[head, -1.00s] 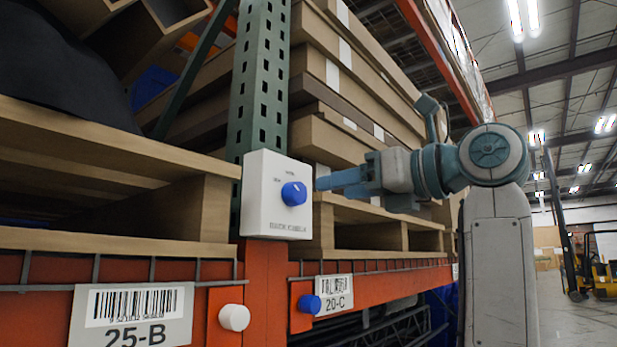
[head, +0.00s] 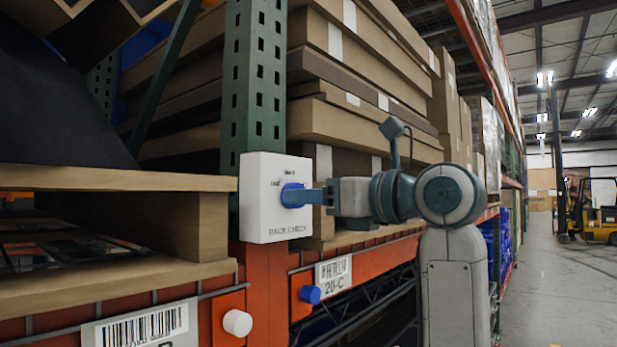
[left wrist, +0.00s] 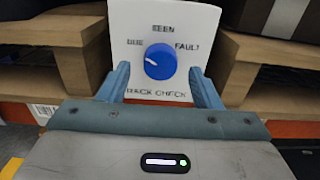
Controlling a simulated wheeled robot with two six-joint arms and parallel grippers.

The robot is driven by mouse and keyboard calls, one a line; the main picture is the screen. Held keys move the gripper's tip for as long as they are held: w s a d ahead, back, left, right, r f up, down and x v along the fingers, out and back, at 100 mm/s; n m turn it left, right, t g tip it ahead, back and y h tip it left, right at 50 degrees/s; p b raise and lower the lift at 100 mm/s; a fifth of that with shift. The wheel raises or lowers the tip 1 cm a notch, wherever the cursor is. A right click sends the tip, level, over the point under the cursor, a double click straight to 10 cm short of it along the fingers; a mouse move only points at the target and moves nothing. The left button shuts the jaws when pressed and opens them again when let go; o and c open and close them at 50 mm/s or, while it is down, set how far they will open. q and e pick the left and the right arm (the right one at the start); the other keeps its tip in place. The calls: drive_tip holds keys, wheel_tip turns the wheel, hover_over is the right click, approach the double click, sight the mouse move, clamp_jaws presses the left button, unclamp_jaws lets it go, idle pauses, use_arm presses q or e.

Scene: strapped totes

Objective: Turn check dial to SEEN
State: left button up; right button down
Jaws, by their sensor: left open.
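The check dial is a round blue knob (left wrist: 160,62) on a white box (left wrist: 125,28) lettered RACK CHECK. Its labels read DUE at left, SEEN at top and FAULT at right. The knob's white mark slants up to the left, toward DUE. In the head view the knob (head: 292,195) sits on the front of the white box (head: 262,222). My left gripper (left wrist: 163,76) is open, with one finger on each side low in front of the knob. In the head view this gripper (head: 312,196) overlaps the knob's right edge; I cannot tell whether it touches. My right gripper is not in view.
The box is mounted at a green rack upright (head: 253,85) above an orange beam (head: 262,290). Wooden pallets (head: 120,178) and stacked cartons (head: 360,60) flank it. White (head: 237,323) and blue (head: 310,294) round knobs sit below. The aisle at right is clear up to a forklift (head: 590,210).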

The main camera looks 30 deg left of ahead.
use_arm(q)
drive_tip(key=shift+w+a+f, duration=0.1)
drive_tip(key=shift+w+a, duration=0.05)
drive_tip(key=shift+a, duration=0.8)
drive_tip(key=shift+d, duration=0.15)
drive_tip(key=shift+c, duration=0.9)
drive_tip(key=c, duration=0.8)
drive_tip(key=shift+m, duration=0.4)
drive_tip(key=m+p, duration=0.2)
drive_tip(key=m, duration=0.9)
